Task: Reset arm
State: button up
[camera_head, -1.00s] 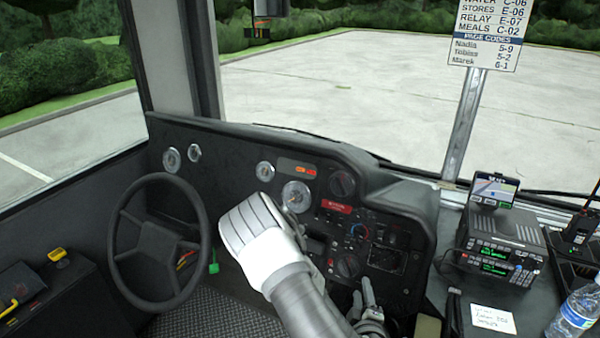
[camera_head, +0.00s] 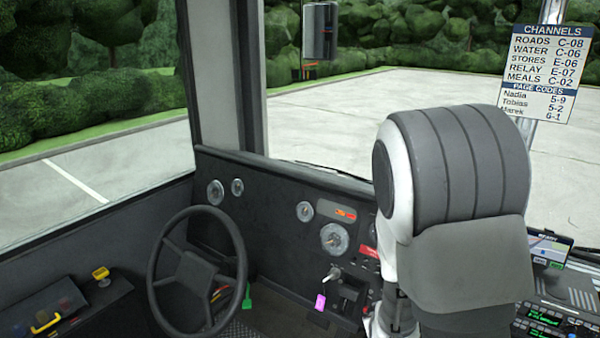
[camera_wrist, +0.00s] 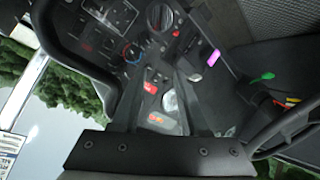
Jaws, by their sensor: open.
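My arm's grey padded link with a white side stands large in the right half of the head view, raised in front of the dashboard. My gripper's black bolted edge (camera_wrist: 158,150) crosses the bottom of the wrist view. The gripper is open, with nothing seen held in it. In the head view the gripper is hidden behind the arm or out of frame.
The dashboard (camera_head: 270,225) lies left of and behind my arm. A pink tag (camera_head: 320,301) hangs from it, also in the wrist view (camera_wrist: 213,57). The steering wheel (camera_head: 155,270) is at left, a radio (camera_head: 540,322) at lower right, a channel sign (camera_head: 548,70) above.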

jog(key=s+a+r+m+g+y+p, duration=0.1)
jog(key=s+a+r+y, duration=0.15)
jog(key=s+r, duration=0.55)
jog(key=s+a+r+m+g+y+p, duration=0.1)
jog(key=s+a+r+g, duration=0.3)
jog(key=r, duration=0.8)
jog(key=s+d+r+t, duration=0.1)
jog(key=s+r, duration=0.3)
jog(key=s, duration=0.5)
jog(key=shift+s+d+r+h+p, duration=0.3)
jog(key=shift+d+r+h+p, duration=0.1)
jog(key=shift+d+h, duration=0.1)
jog(key=shift+d, duration=0.1)
